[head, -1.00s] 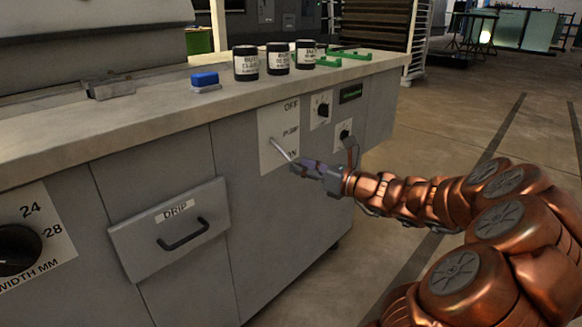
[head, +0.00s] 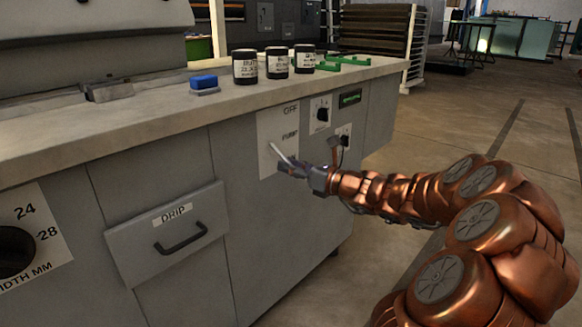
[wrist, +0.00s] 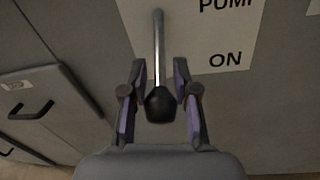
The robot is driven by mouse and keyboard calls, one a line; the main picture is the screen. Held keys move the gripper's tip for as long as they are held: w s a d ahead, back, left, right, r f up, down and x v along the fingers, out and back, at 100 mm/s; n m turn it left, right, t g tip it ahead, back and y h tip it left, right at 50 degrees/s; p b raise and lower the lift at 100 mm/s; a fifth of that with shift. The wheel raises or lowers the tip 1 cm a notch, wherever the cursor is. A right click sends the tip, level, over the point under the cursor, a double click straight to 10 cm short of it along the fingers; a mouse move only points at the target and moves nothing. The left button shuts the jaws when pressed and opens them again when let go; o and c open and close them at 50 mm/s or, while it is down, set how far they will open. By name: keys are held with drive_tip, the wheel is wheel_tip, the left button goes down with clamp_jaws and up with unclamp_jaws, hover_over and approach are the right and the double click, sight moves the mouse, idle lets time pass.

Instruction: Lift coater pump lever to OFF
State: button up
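The pump lever is a thin metal rod (wrist: 159,45) with a black knob (wrist: 160,104) at its end. It sticks out from the white label plate (head: 266,130) marked OFF at the top, PUMP in the middle and ON at the bottom. The rod slopes outward and down toward the ON end. My gripper (head: 290,166) is at the lever's free end. The head view hides the knob behind the gripper.
The grey cabinet has a DRIP drawer (head: 170,236) with a dark handle to the left of the lever. Two small dial plates and a green display (head: 350,98) are to the right. Black jars, a blue block (head: 204,81) and green brackets rest on the countertop. The floor at right is open.

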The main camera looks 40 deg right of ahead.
clamp_jaws()
